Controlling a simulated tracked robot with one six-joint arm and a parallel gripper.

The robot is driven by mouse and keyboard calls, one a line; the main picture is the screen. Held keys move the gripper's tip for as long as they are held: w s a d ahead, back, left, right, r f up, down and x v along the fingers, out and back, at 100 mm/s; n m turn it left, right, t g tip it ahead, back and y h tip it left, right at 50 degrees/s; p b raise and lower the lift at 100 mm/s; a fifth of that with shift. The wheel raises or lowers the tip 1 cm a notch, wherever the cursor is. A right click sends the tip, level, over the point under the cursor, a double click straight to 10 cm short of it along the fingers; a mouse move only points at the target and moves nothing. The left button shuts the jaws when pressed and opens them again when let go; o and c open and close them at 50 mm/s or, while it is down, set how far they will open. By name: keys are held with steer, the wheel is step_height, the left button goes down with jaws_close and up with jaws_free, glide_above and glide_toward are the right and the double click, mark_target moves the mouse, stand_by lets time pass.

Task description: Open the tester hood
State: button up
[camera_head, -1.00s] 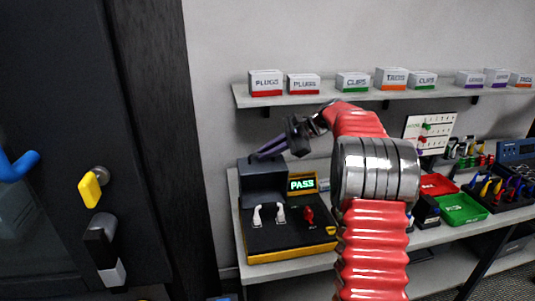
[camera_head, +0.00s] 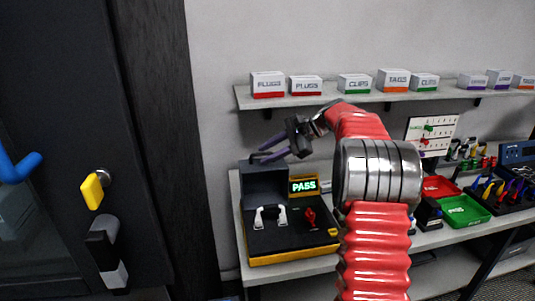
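The tester (camera_head: 290,247) is a dark box with a yellow base on the bench. Its screen (camera_head: 303,186) reads PASS in green. The dark hood (camera_head: 264,180) stands raised at its back left, leaving the top deck uncovered. Two white clamps (camera_head: 282,216) and a red lever (camera_head: 310,217) show on the deck. My gripper (camera_head: 257,150) is above the hood's top edge, with its two dark fingers pointing left and spread apart. It holds nothing that I can see. I cannot tell whether the lower finger touches the hood.
A shelf (camera_head: 345,98) with labelled boxes runs along the wall above. A red tray (camera_head: 440,187), a green tray (camera_head: 464,210) and a cable rack (camera_head: 490,190) are on the bench to the right.

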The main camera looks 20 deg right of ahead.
steer(key=v, duration=1.3)
steer(key=shift+s+d+r, duration=0.15)
steer(key=shift+d+r, duration=0.05)
steer(key=shift+d, duration=0.1)
